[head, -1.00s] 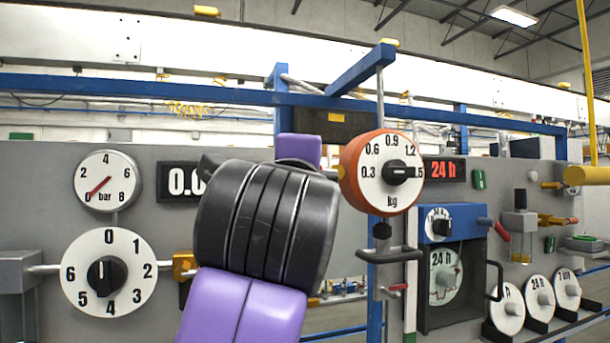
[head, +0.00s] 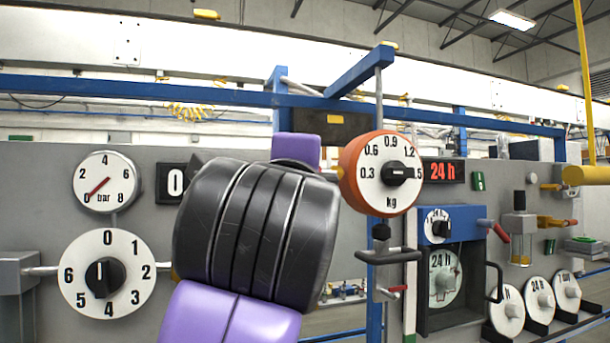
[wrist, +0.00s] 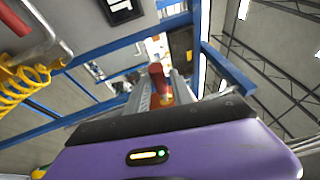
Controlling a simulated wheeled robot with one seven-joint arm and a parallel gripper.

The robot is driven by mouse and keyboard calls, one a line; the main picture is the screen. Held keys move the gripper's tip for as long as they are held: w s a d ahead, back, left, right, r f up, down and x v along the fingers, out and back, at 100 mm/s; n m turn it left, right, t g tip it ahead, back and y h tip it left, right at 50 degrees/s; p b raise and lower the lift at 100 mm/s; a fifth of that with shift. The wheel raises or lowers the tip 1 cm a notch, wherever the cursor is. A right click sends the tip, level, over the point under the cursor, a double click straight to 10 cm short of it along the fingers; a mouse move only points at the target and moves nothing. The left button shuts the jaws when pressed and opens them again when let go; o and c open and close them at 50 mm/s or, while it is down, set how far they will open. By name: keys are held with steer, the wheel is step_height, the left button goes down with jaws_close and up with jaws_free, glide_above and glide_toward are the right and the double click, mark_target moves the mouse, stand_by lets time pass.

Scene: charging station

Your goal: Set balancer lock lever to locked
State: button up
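The balancer (head: 381,173) is an orange round body with a white kg dial and a black pointer, hanging from the blue beam. Below it is a grey handle with a small red-tipped lever (head: 397,289); I cannot tell whether this is the lock lever. My arm hides the area left of the balancer. My gripper's purple body shows low in the wrist view, its grey fingers apart (wrist: 164,93). A red piece (wrist: 156,76) shows between or beyond them; contact is not clear. In the head view the fingertips are hidden.
A pressure gauge (head: 105,181) and a numbered dial (head: 107,273) are at left. A blue-framed timer box (head: 446,267) stands close right of the balancer. The wrist view shows a yellow coiled hose (wrist: 22,85) at left. The blue beam (head: 362,74) juts above the balancer.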

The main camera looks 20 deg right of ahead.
steer(key=b+v, duration=0.1)
steer(key=v, duration=0.4)
steer(key=shift+s+a, duration=0.1)
steer(key=shift+s, duration=0.3)
